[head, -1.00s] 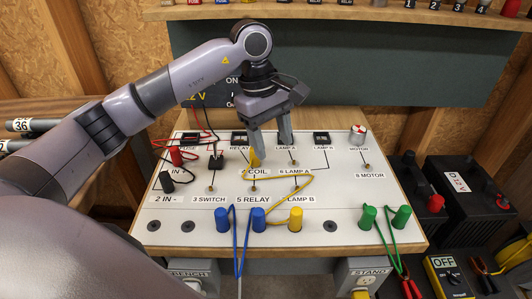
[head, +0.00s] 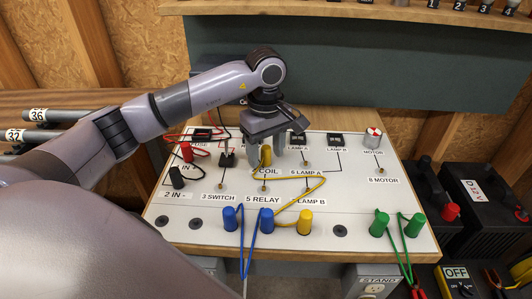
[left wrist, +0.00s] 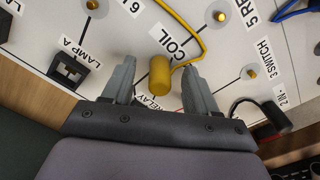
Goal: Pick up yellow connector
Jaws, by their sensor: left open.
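A yellow connector (head: 266,156) stands upright on the white panel by the COIL label, with a yellow wire running from its base. It shows end-on in the left wrist view (left wrist: 159,75). My left gripper (head: 265,150) points down over it and is open. In the left wrist view the gripper's fingertips (left wrist: 157,78) lie on either side of the connector, with a gap to each. A second yellow connector (head: 305,223) stands in the panel's front row. My right gripper is not in view.
The labelled panel (head: 345,195) also carries blue connectors (head: 229,219), green connectors (head: 379,224), a black plug (head: 227,159) just left of my gripper, and red and black leads. Black battery boxes (head: 472,195) stand at the right.

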